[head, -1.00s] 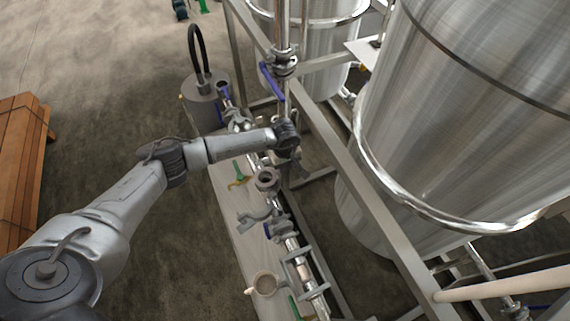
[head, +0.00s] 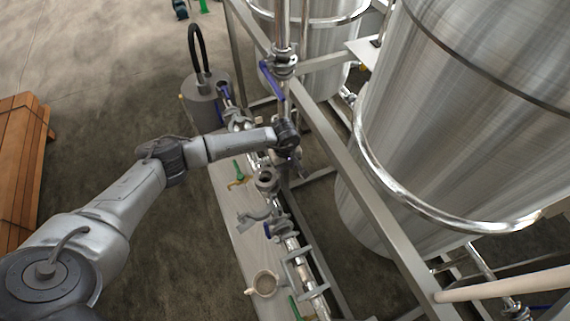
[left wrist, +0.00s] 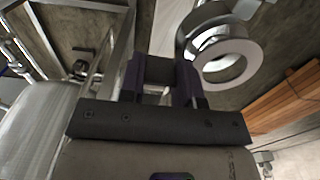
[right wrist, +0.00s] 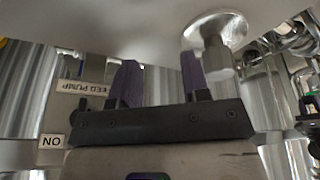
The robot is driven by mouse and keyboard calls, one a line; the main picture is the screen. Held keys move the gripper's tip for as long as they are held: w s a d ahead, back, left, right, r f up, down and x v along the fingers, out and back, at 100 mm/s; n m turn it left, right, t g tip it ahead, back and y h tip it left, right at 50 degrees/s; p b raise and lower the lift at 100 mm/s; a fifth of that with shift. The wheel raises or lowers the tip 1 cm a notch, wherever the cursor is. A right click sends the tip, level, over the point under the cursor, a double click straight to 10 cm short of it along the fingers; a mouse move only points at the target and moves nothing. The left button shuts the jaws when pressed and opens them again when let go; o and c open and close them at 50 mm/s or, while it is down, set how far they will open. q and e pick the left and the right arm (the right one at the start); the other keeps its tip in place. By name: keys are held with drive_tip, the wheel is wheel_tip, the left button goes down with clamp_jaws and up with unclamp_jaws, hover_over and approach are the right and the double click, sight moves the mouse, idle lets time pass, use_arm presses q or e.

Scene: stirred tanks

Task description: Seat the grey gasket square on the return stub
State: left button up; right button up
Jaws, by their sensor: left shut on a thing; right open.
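My left gripper (head: 290,163) is over the pipe line in the head view, partly hidden by its own wrist. In the left wrist view its fingers (left wrist: 160,82) are shut on the grey gasket (left wrist: 248,50), a flat ring that sticks out to the right of the fingers. The return stub (left wrist: 204,14) shows as a round metal rim just behind the ring. The ring overlaps the rim off-centre in this view; I cannot tell whether they touch. In the head view the stub's round mouth (head: 266,174) is left of the gripper. My right gripper (right wrist: 160,85) is open and empty.
A bench (head: 237,220) carries an open clamp (head: 258,215), a cup (head: 265,284) and a green-handled tool (head: 239,172). A blue-handled valve (head: 272,80) stands above the pipe. A steel frame rail (head: 365,205) and a large tank (head: 470,110) close off the right side.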

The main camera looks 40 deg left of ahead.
drive_tip(key=shift+a+f, duration=0.15)
drive_tip(key=shift+f, duration=0.05)
idle(0.6)
use_arm(q)
drive_tip(key=shift+b, duration=0.35)
use_arm(e)
drive_tip(key=shift+f, duration=0.15)
use_arm(q)
drive_tip(key=shift+f+b, duration=1.25)
drive_tip(key=shift+f, duration=0.05)
use_arm(e)
drive_tip(key=shift+f, duration=1.25)
use_arm(q)
drive_tip(key=o, duration=1)
